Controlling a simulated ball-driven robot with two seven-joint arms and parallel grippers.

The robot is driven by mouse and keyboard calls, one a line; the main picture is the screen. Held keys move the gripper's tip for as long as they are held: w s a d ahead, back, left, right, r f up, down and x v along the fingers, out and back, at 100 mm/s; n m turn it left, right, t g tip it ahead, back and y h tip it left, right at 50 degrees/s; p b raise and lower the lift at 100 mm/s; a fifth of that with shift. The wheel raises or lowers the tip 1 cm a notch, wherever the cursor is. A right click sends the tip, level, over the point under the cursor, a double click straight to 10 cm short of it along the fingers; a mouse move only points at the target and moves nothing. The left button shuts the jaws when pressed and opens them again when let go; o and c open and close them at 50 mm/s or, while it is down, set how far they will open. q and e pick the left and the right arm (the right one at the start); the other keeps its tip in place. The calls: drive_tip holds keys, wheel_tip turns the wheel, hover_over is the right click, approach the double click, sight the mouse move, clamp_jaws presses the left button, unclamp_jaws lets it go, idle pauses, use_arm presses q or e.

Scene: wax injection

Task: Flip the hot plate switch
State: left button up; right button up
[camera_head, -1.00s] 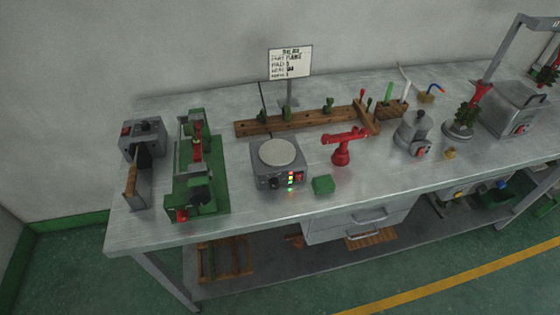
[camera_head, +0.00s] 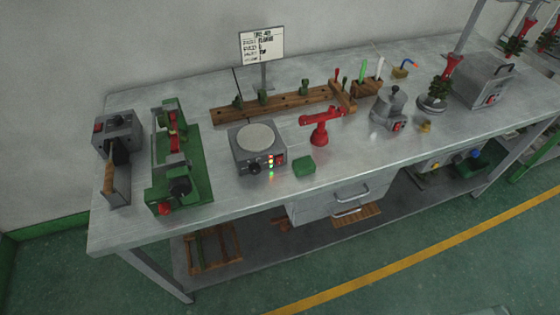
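The hot plate (camera_head: 256,147) stands on the workbench, left of the middle of the view. It is a grey box with a round pale plate on top. Its front panel carries a dark knob, small lights showing red, yellow and green, and a red switch (camera_head: 279,160) at the right end. The switch is too small to tell its position. Neither of my grippers is in view.
A green block (camera_head: 304,165) and a red stand (camera_head: 321,126) sit right of the hot plate. A green clamp machine (camera_head: 179,160) stands to its left. A wooden rack (camera_head: 285,104) lies behind. The bench (camera_head: 232,203) is bare along its front edge.

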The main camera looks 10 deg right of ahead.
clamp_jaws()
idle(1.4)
